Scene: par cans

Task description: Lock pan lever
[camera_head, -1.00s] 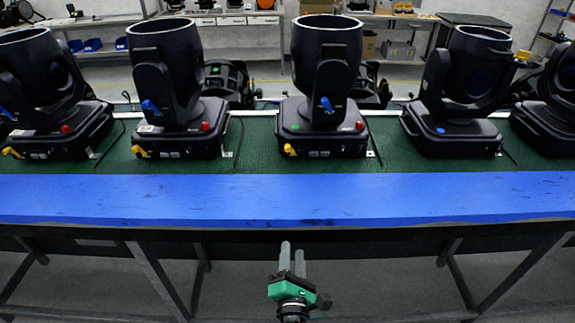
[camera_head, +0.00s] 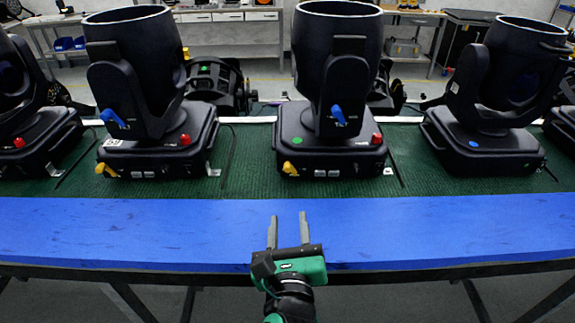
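The middle par can (camera_head: 338,75) stands upright on its black base (camera_head: 330,143). A yellow lever (camera_head: 289,169) sticks out at the front left of that base. A blue lever (camera_head: 338,115) labelled TILT is on its yoke, and a red knob (camera_head: 377,138) is at the base's right. The par can to its left (camera_head: 137,70) has a similar yellow lever (camera_head: 106,170). My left gripper (camera_head: 288,218) is open and empty, its fingers pointing forward over the blue strip, apart from the middle yellow lever and nearer to me. My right gripper is not in view.
More par cans stand in the row, one at right (camera_head: 485,100) and others cut off at the edges. Black cables lie between the bases on the green mat (camera_head: 245,160). The blue front strip (camera_head: 430,225) is clear. Benches stand behind.

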